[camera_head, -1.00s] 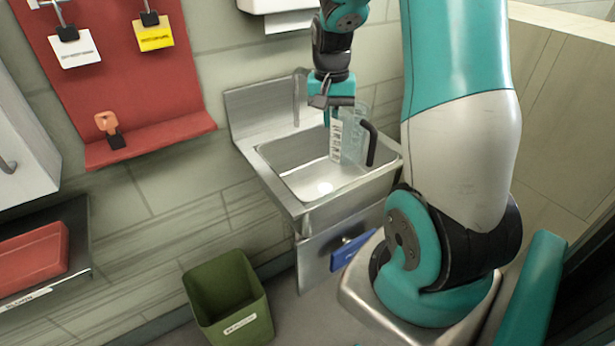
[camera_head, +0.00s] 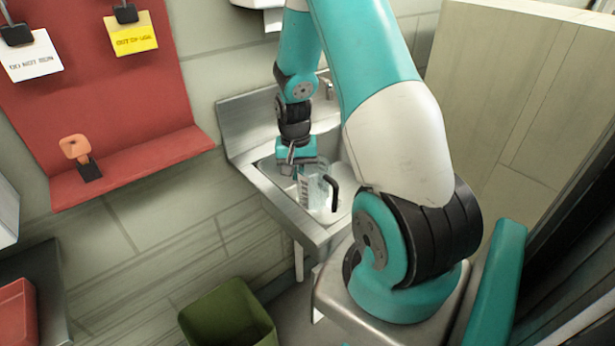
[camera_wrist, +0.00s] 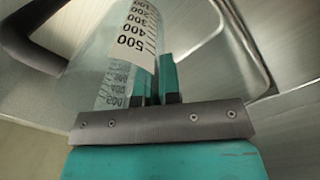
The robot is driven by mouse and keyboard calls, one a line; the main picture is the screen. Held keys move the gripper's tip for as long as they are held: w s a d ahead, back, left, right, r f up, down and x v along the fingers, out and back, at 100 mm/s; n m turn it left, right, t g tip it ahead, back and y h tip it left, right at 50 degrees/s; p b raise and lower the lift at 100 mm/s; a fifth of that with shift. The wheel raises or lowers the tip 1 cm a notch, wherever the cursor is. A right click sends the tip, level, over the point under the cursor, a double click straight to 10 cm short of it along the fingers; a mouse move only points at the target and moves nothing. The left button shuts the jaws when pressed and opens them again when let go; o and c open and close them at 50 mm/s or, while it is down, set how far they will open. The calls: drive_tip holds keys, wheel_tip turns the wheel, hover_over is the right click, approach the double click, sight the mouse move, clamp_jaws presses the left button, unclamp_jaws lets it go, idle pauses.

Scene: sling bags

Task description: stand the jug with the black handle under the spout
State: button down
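The clear jug (camera_head: 316,192) has a white printed scale and a black handle (camera_head: 334,190). My gripper (camera_head: 297,168) is at its upper rim. In the wrist view the fingers (camera_wrist: 158,82) are close together on the jug's wall beside the scale strip (camera_wrist: 133,40), and the black handle (camera_wrist: 35,40) is at upper left. The jug looks upright, in or just over the steel sink (camera_head: 272,200); I cannot tell whether it touches the bottom. A metal tap part (camera_head: 327,88) shows behind my arm; the spout's outlet is hidden.
A green bin (camera_head: 225,315) stands on the floor before the sink. A red wall board (camera_head: 100,100) with hanging tags and a ledge is at left. My arm covers the sink's right and back parts. A pale panel (camera_head: 500,90) stands at right.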

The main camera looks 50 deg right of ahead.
sight(308, 170)
wheel_tip(308, 170, down, 2)
drive_tip(key=shift+f, duration=0.2)
drive_tip(key=shift+d+f, duration=0.1)
drive_tip(key=shift+f, duration=0.05)
drive_tip(key=d+p, duration=0.1)
drive_tip(key=d, duration=0.3)
drive_tip(key=shift+d, duration=0.1)
drive_tip(key=shift+a+f, duration=0.2)
drive_tip(key=shift+f, duration=0.4)
drive_tip(key=shift+f, duration=0.1)
drive_tip(key=c, duration=1.7)
unclamp_jaws()
drive_tip(key=shift+f, duration=0.1)
drive_tip(key=shift+c, duration=0.2)
drive_tip(key=o, duration=0.4)
